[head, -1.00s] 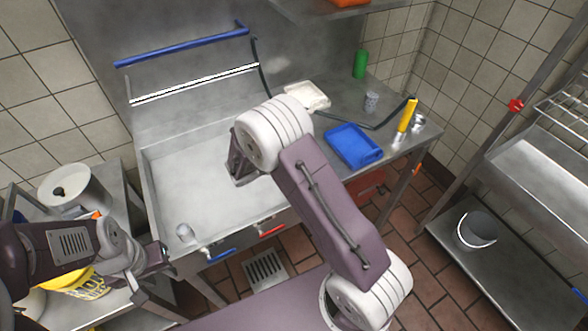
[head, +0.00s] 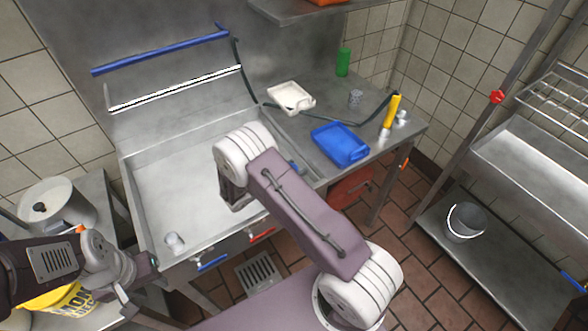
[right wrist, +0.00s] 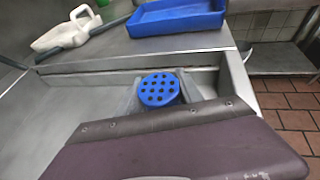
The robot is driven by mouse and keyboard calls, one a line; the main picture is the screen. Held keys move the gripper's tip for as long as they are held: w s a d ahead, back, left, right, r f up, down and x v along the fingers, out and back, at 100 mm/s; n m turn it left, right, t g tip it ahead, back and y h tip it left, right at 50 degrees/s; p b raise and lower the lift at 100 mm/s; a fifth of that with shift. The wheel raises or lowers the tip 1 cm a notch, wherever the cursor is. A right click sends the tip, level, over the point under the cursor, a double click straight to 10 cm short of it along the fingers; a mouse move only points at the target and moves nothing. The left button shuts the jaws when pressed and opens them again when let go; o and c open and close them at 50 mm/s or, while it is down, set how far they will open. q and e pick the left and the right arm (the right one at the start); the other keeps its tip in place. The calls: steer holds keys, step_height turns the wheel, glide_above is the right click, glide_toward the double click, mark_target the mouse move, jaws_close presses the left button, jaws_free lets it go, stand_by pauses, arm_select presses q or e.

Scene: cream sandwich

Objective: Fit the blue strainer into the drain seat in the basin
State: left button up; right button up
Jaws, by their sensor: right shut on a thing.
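The blue strainer (right wrist: 159,86), a round disc with several dark holes, shows in the right wrist view. My right gripper (right wrist: 160,98) is shut on it, with grey fingers on either side. In the head view my right arm hangs over the right part of the steel basin (head: 185,195), and its fingertips are hidden. I cannot make out the drain seat in either view. My left gripper (head: 150,263) is by the basin's front left corner, away from the strainer. Its jaws are too small to judge.
A blue tray (head: 340,146), a white container (head: 291,97), a green bottle (head: 343,62) and a yellow-handled sprayer (head: 391,112) are on the counter at right. A white pot (head: 56,203) stands at left.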

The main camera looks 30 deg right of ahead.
steer(key=shift+f, duration=0.1)
steer(key=o, duration=1.4)
steer(key=shift+a+r, duration=0.15)
steer(key=shift+r, duration=0.1)
steer(key=v, duration=1.1)
steer(key=shift+s+a, duration=0.2)
steer(key=shift+a, duration=0.2)
